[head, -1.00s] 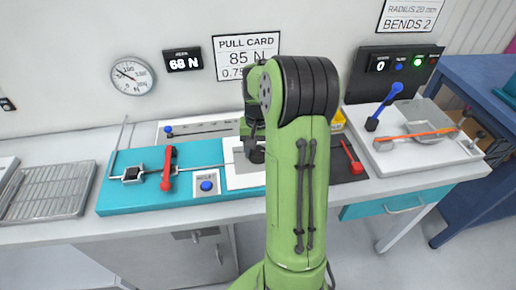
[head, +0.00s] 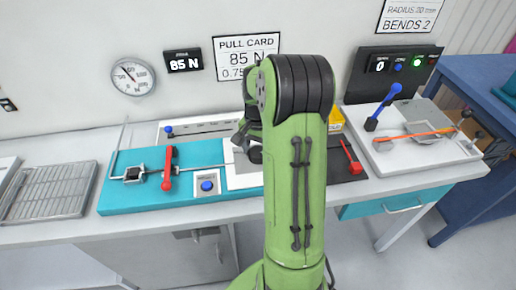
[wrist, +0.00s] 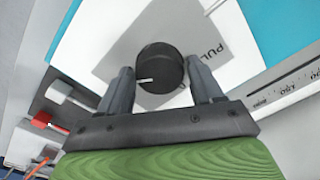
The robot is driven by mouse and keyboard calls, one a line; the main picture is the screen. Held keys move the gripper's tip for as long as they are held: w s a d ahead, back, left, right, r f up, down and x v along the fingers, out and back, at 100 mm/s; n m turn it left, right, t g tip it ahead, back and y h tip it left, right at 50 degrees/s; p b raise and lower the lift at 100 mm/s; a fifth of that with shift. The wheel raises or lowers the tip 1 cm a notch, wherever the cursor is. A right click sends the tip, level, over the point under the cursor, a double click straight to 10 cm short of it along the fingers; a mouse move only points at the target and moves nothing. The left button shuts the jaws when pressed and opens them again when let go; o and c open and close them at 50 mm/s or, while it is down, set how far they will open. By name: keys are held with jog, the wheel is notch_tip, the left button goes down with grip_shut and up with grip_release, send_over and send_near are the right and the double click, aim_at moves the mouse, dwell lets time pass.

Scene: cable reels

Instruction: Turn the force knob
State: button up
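The force knob (wrist: 160,68) is a round black knob with a white pointer mark, on a white plate with printed lettering. In the wrist view it sits between the two fingers of my gripper (wrist: 160,73), which lie against its opposite sides. In the head view my green arm covers most of the knob, and my gripper (head: 246,139) shows only partly beside the arm. The force display (head: 184,61) reads 85 N. The pull card (head: 246,57) on the wall also says 85 N.
A teal fixture (head: 125,198) with a red lever (head: 168,167) and a blue button (head: 207,186) lies left of my arm. A round gauge (head: 132,76) hangs on the wall. A bending station with a blue lever (head: 383,106) stands at right.

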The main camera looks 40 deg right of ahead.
aim_at(258, 151)
jog(key=shift+o, duration=1.1)
notch_tip(258, 151, up, 16)
jog(key=p, duration=0.4)
jog(key=shift+f, duration=0.1)
jog(key=s+a+r+n+t+h, duration=0.15)
jog(key=a+r+n, duration=0.25)
jog(key=a, duration=0.5)
jog(key=s+a+f+n+t+y, duration=0.1)
jog(key=s+a+n+t, duration=0.3)
jog(key=s+a+n, duration=0.5)
jog(key=s+a, duration=0.5)
jog(key=shift+a, duration=0.2)
